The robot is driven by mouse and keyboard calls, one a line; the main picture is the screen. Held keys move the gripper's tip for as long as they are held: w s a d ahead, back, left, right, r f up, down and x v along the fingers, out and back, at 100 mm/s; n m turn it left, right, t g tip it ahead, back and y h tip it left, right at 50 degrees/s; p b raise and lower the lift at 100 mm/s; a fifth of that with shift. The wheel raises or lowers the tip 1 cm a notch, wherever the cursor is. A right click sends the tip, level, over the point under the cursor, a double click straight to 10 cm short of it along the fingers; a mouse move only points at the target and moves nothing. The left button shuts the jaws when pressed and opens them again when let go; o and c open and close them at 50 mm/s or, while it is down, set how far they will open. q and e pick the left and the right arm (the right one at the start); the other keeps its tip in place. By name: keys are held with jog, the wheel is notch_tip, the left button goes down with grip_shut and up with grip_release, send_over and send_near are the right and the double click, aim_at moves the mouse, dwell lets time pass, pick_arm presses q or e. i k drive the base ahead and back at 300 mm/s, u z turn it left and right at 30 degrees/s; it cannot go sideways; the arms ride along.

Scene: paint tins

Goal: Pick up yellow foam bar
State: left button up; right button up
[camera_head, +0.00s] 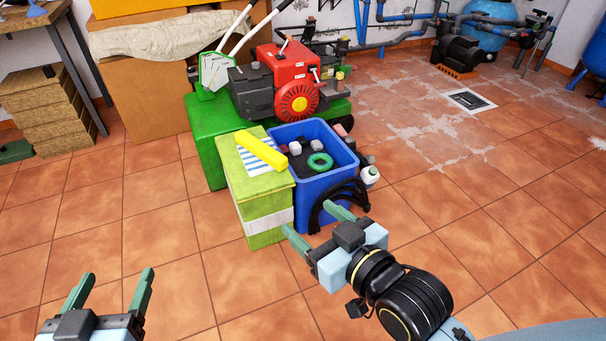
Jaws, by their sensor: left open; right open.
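The yellow foam bar (261,151) lies slantwise on top of a green-and-white box (265,206). A blue-and-white striped cloth (244,163) is under it. My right gripper (318,220) is open and empty in front of the box and the blue bin, apart from the bar and nearer to me. My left gripper (115,283) is open and empty at the bottom left, over the floor and well away from the bar. The whole bar appears to be in view.
A blue bin (325,190) holding a green ring (320,161) and small items stands right beside the box. A black curved object (340,200) leans at its front. Behind is a red engine machine (287,80) on a green box (205,142). The tiled floor is clear at left and right.

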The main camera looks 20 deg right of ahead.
aim_at(279, 162)
jog(key=z, duration=0.3)
jog(key=i, duration=1.7)
jog(key=u, duration=0.3)
